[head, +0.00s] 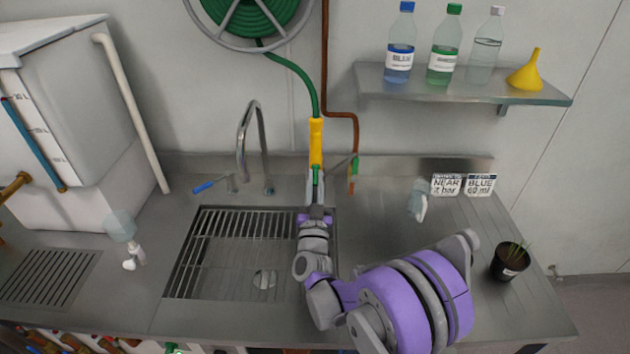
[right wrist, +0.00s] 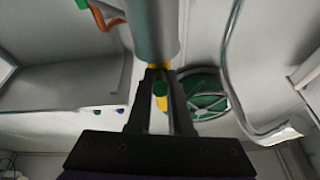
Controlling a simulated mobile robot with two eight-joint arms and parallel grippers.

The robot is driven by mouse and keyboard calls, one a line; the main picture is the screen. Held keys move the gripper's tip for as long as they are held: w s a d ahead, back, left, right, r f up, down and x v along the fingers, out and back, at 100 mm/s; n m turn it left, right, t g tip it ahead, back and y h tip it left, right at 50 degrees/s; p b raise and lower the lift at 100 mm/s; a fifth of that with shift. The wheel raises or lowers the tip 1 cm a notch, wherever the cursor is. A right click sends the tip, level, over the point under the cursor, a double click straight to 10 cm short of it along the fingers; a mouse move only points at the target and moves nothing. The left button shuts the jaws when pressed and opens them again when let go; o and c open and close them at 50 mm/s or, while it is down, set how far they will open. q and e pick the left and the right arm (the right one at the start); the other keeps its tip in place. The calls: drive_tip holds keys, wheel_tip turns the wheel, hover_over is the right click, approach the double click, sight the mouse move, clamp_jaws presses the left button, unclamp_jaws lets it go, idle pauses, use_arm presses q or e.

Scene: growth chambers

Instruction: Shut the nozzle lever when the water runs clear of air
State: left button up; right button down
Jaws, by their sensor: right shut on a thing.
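The nozzle has a yellow grip (head: 316,143) and hangs upright from a green hose (head: 300,75) above the sink grate (head: 215,250). My right gripper (head: 316,203) is at its lower end, shut on the nozzle. In the right wrist view the fingers (right wrist: 160,92) flank green and yellow parts, with a thick grey cylinder (right wrist: 152,30) in front. I cannot tell the lever apart from the nozzle, nor its position. No water stream or air bubbles can be made out. My left gripper is not in view.
A grey tap (head: 250,140) stands left of the nozzle. A copper pipe (head: 354,140) with a green handle is close on the right. A shelf (head: 460,92) holds bottles and a yellow funnel. A potted plant (head: 510,261) stands at the right. A white tank (head: 75,110) is at the left.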

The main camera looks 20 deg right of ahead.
sight(315, 169)
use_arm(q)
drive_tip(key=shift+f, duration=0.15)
use_arm(e)
drive_tip(key=shift+s+r+g+y+b, duration=0.15)
drive_tip(key=shift+g+b, duration=0.1)
drive_tip(key=shift+g, duration=0.25)
drive_tip(key=shift+r+g+y+b, duration=0.1)
drive_tip(key=shift+g+y+b, duration=0.1)
drive_tip(key=shift+g, duration=0.3)
drive_tip(key=g+b, duration=0.1)
drive_tip(key=b, duration=0.1)
drive_tip(key=r+g+y+b, duration=0.1)
drive_tip(key=g+b, duration=0.2)
drive_tip(key=shift+s+a+r+g+b, duration=0.15)
drive_tip(key=shift+r+g+b, duration=0.1)
drive_tip(key=shift+g+b, duration=0.15)
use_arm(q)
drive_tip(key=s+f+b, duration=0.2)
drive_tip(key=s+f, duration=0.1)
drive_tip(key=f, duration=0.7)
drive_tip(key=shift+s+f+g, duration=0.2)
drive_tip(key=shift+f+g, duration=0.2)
use_arm(e)
drive_tip(key=shift+r+g+y, duration=0.45)
drive_tip(key=shift+g, duration=0.55)
drive_tip(key=c, duration=0.8)
unclamp_jaws()
drive_tip(key=shift+w, duration=0.25)
